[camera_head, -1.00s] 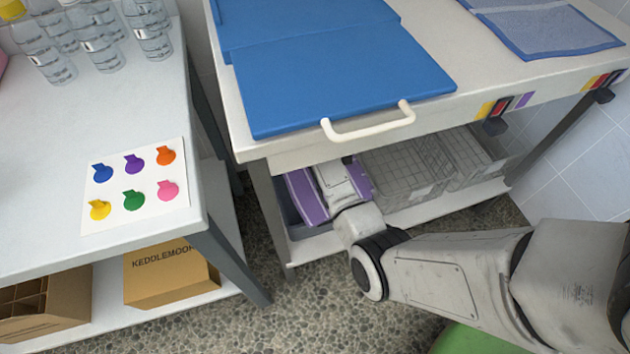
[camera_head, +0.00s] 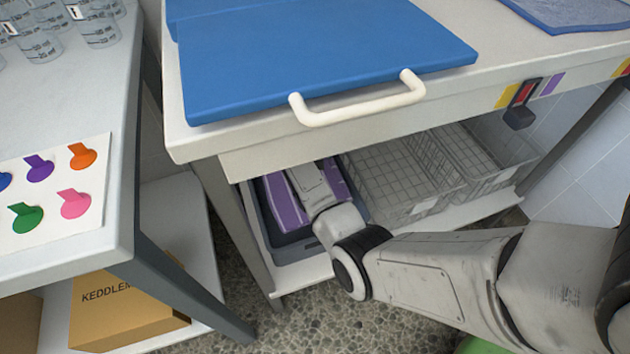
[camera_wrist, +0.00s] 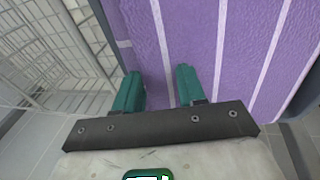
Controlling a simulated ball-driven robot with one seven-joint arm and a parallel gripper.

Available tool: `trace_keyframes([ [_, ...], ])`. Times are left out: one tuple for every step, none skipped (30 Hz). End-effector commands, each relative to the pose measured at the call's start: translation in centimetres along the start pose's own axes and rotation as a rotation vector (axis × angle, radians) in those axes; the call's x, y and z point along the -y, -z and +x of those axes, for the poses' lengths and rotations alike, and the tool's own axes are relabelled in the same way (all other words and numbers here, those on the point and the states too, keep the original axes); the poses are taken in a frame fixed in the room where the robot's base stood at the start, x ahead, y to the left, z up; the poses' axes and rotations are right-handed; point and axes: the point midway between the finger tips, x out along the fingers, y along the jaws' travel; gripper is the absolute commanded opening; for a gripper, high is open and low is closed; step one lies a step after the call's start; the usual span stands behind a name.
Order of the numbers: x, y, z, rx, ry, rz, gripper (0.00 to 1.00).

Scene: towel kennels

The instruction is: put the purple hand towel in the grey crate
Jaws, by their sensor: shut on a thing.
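The purple hand towel (camera_head: 287,206), with pale stripes, is at the grey crate (camera_head: 300,247) on the shelf under the table. It appears within the crate's outline, but I cannot tell whether it rests on the bottom. My gripper (camera_wrist: 159,83) is shut on the towel. Its two teal fingers show against the towel (camera_wrist: 215,45) in the wrist view, and a grey crate wall (camera_wrist: 311,92) shows at the right there. In the head view my wrist hides part of the towel and crate.
Wire baskets (camera_head: 395,182) stand right of the crate on the same shelf. The tabletop above carries a blue panel (camera_head: 320,58) and a white handle (camera_head: 357,112) at its front edge. A table leg (camera_head: 238,222) stands left of the crate. A cardboard box (camera_head: 122,310) is lower left.

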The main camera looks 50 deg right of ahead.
Motion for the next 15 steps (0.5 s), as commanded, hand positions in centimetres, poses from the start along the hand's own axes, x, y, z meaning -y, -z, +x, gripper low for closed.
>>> trace_keyframes([
  [0.3, -0.1, 1.1, 0.0, 0.0, 0.0, 0.05],
  [0.3, -0.2, 1.3, 0.0, 0.0, 0.0, 0.05],
  [0.4, -0.2, 1.6, 0.001, 0.0, 0.0, 0.05],
  [0.4, -0.2, 1.8, 0.0, 0.0, 0.0, 0.05],
  [0.5, -0.2, 2.0, 0.0, 0.0, 0.0, 0.05],
  [0.6, -0.3, 2.4, 0.0, 0.0, 0.0, 0.05],
  [0.6, -0.3, 2.8, 0.0, 0.0, 0.0, 0.05],
  [0.8, -0.4, 3.2, 0.0, 0.0, 0.0, 0.05],
  [0.9, -0.5, 3.9, 0.001, 0.0, 0.0, 0.05],
  [1.0, -0.6, 4.5, 0.002, 0.0, 0.0, 0.05],
  [1.1, -0.6, 5.0, 0.002, 0.0, 0.0, 0.05],
  [1.3, -0.7, 5.6, 0.0, 0.0, 0.001, 0.05],
  [1.3, -0.7, 5.9, 0.0, 0.0, 0.001, 0.05],
  [1.4, -0.7, 6.1, 0.0, 0.0, 0.001, 0.05],
  [1.4, -0.7, 6.2, 0.0, 0.0, 0.001, 0.05],
])
